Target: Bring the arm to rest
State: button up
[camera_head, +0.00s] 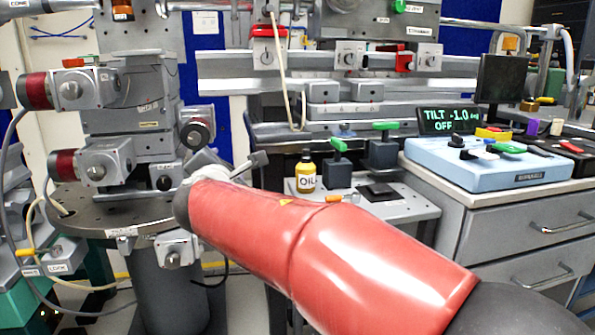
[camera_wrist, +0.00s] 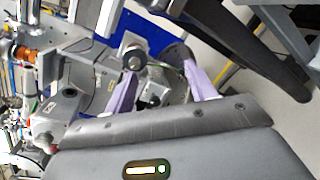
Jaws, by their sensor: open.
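My arm's red link (camera_head: 330,250) crosses the lower middle of the head view, running from the lower right up to the left, near the round grey stage (camera_head: 90,212). The hand at its end is mostly hidden behind the link in that view. In the wrist view my gripper (camera_wrist: 161,72) shows two purple fingers spread apart, with nothing held between them. Grey stage hardware (camera_wrist: 150,88) shows behind and between the fingers. I cannot tell how far it is from the fingertips.
A yellow oil bottle (camera_head: 306,172) and green-handled blocks (camera_head: 338,168) stand on a low grey shelf behind my arm. A blue control box (camera_head: 500,165) sits on the drawer cabinet (camera_head: 520,230) at right. A grey rail (camera_head: 225,93) crosses the back. Cables hang at left.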

jog(key=s+d+f+m+g+h+p, duration=0.1)
jog(key=s+d+m+g+h, duration=0.15)
jog(key=d+m, duration=0.4)
jog(key=s+d+f+m+g+h+p, duration=0.1)
jog(key=s+d+f+m, duration=0.2)
jog(key=d, duration=0.7)
jog(key=s+d+m+g+h+p, duration=0.2)
jog(key=s+d+m, duration=0.2)
jog(key=d, duration=0.4)
jog(key=s+d+f+m+g+y+p, duration=0.1)
jog(key=s+f+m, duration=0.4)
jog(key=s, duration=0.5)
jog(key=s+d+f+m+g+y+p, duration=0.2)
jog(key=s+d+f+m+g+y, duration=0.1)
jog(key=s+m, duration=0.6)
notch_tip(320, 180, down, 3)
jog(key=shift+s+d+r+g, duration=0.15)
jog(key=shift+s+d+g, duration=0.55)
jog(key=shift+s+g, duration=0.25)
